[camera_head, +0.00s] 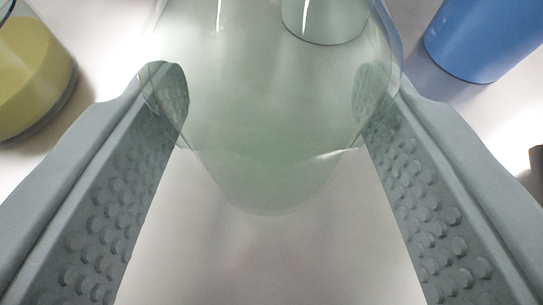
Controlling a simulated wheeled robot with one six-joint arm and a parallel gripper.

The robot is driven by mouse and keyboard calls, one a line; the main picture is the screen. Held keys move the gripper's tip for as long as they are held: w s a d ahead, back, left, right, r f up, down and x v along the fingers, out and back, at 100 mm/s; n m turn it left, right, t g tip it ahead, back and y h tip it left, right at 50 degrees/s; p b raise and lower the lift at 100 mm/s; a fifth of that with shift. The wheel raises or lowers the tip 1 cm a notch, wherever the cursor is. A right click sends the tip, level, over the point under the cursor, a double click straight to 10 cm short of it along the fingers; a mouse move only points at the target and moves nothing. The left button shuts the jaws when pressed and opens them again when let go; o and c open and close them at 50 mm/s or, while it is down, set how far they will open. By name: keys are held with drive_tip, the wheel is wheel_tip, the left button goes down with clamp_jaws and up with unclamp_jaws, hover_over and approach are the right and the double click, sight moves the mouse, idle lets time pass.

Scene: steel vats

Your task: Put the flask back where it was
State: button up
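The flask (270,130) is clear, pale green glass and fills the upper middle of the view. Its lower end narrows to a rounded edge, and its top runs out of the frame. My gripper (271,95) has one grey, dimpled finger on each side of the flask. The fingertips meet its left and right sides, and parts of both tips show through the glass. The fingers stand wide apart with the flask filling the gap at their tips. I cannot tell whether the flask touches the surface below.
A glass vessel with yellow content (36,85) stands at the upper left. A blue cylindrical container (485,38) stands at the upper right. A round-ended glass shape (325,22) shows at the top, through or inside the flask. The pale surface (270,265) between the fingers is bare.

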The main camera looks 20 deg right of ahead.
drive_tip(key=shift+f, duration=0.5)
drive_tip(key=shift+f, duration=0.1)
drive_tip(key=o, duration=1.1)
drive_tip(key=shift+o, duration=0.2)
drive_tip(key=shift+s+a+r, duration=0.1)
drive_tip(key=shift+s+r, duration=0.1)
drive_tip(key=v, duration=1.1)
drive_tip(key=shift+s, duration=0.25)
